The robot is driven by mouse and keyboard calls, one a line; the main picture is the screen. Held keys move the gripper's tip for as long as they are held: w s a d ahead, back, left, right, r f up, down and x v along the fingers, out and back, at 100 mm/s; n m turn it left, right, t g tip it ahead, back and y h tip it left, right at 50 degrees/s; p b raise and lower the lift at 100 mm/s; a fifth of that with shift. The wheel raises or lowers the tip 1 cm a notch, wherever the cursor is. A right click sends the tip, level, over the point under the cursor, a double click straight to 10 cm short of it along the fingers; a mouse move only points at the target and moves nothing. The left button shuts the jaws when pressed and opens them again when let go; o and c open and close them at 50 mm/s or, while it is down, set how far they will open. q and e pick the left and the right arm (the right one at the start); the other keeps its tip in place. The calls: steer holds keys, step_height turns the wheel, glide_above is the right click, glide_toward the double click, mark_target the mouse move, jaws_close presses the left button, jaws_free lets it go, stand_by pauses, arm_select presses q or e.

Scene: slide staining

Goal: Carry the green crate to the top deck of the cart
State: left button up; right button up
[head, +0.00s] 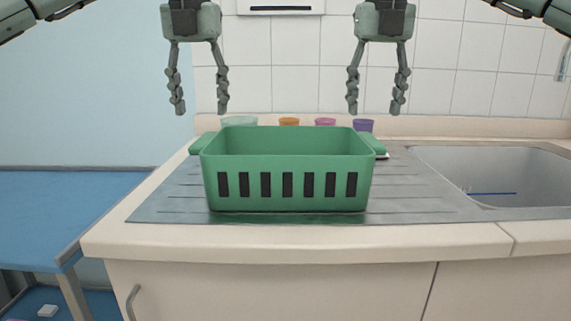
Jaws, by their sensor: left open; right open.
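The green crate (288,199) stands upright on the metal drainboard in the middle of the head view. It has dark slots along its front and a handle at each end. Its inside floor is hidden by the front wall. My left gripper (200,110) is open and empty, above the crate's left end and apart from it. My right gripper (376,110) is open and empty, above the crate's right end and apart from it. Both point downward. The blue-topped cart (70,207) is at the left, partly cut off, with its top deck bare where it shows.
The sink basin (490,175) is right of the ribbed drainboard (425,205). Behind the crate stand an orange cup (289,121), a pink cup (325,121), a purple cup (363,125) and a pale green container (239,120). A small white item (47,310) lies on the cart's lower deck.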

mark_target(206, 138)
arm_select(q)
steer(key=shift+w+f, duration=0.25)
steer(key=shift+f, duration=1.7)
steer(key=shift+w+f, duration=0.2)
steer(key=shift+f, duration=1.75)
arm_select(e)
steer(key=shift+w+f, duration=0.15)
steer(key=shift+f, duration=1.15)
steer(key=shift+w+f, duration=0.2)
steer(key=shift+f, duration=1.15)
steer(key=shift+w+f, duration=0.15)
steer(key=shift+f, duration=1.15)
arm_select(q)
jaws_close()
arm_select(e)
jaws_close()
steer(key=shift+r, duration=0.1)
